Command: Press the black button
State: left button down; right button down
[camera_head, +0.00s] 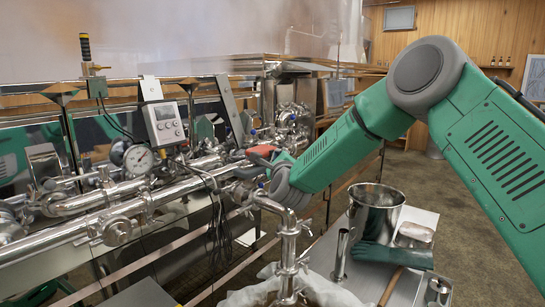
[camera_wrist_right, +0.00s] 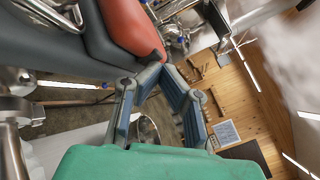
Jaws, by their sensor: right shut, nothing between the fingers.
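A grey control box (camera_head: 163,124) with a small display and several small buttons stands above the steel pipes, left of centre in the head view. I cannot tell a black button apart at this size. My right gripper (camera_head: 252,163) is right of and lower than the box, apart from it, close to the pipework. In the right wrist view its blue-grey fingers (camera_wrist_right: 157,70) meet, shut and empty. A red-orange piece (camera_wrist_right: 130,25) shows close beyond the fingers; I cannot tell whether it belongs to the gripper. My left gripper is in neither view.
A round gauge (camera_head: 138,159) and steel pipes (camera_head: 110,225) lie below the box. Steam rises behind. The floor at far right is clear.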

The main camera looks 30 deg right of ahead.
dwell(0.3)
jog(key=shift+s+d+b, duration=0.25)
jog(key=shift+s+b, duration=0.1)
jog(key=shift+s, duration=0.3)
jog(key=shift+s+d+b, duration=0.2)
jog(key=shift+s+d, duration=0.15)
jog(key=shift+s, duration=0.4)
jog(key=shift+s+d+b, duration=0.15)
jog(key=shift+s+d, duration=0.15)
jog(key=shift+s, duration=0.5)
jog(key=shift+s+d+b, duration=0.2)
jog(key=shift+s+d, duration=0.15)
jog(key=shift+s, duration=0.4)
